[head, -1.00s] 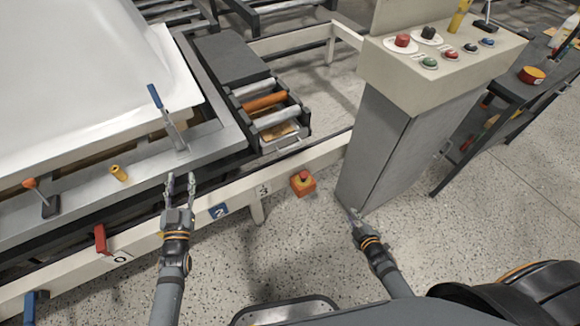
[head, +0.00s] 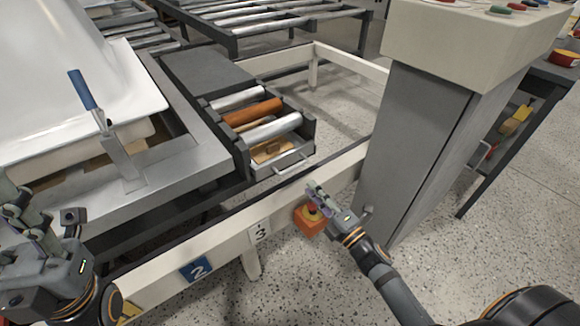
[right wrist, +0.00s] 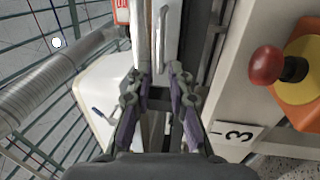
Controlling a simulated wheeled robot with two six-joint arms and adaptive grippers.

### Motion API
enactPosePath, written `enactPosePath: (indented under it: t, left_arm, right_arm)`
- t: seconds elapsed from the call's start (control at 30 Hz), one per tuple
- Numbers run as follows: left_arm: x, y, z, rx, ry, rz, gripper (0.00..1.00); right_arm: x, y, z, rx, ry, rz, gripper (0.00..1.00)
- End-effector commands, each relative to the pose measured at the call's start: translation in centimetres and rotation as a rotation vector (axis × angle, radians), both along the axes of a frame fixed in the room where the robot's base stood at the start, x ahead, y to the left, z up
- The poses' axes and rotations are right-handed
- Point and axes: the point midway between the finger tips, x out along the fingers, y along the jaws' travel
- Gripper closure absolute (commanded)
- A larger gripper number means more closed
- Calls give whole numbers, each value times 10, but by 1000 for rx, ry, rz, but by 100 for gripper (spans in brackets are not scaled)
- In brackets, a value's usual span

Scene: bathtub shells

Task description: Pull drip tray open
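The drip tray (head: 279,152) is a shallow metal tray with brownish contents, low under the rollers at the end of the conveyor frame. Its bar handle (head: 294,161) faces the front right. My right gripper (head: 323,199) is in front of the tray, below and right of the handle and apart from it, over the white rail. In the right wrist view its fingers (right wrist: 157,84) are spread with nothing between them, and a pale bar that looks like the handle (right wrist: 161,35) lies ahead. My left gripper (head: 42,208) is at the left edge, partly cut off, fingers apart and empty.
An orange box with a red button (head: 308,220) is on the white rail (head: 222,236), close beside my right gripper. A grey control pedestal (head: 418,140) stands to the right. A blue-handled clamp (head: 115,155) stands on the frame at left.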

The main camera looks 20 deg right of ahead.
Motion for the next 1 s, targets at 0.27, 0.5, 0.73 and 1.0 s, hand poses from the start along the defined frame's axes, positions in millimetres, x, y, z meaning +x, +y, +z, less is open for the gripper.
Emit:
enactPosePath:
  t: [0.27,0.5,0.73,1.0]
  left_arm:
    - [0,0,9,0,3,-6,60]
    - [0,0,11,-1,2,-8,60]
    - [0,0,11,-1,2,-9,60]
    - [0,0,11,-1,2,-9,60]
  right_arm:
    - [50,18,14,6,-3,-3,81]
    - [85,30,17,5,1,-2,81]
    - [91,33,18,4,2,-1,81]
    - [91,33,17,4,2,-1,100]
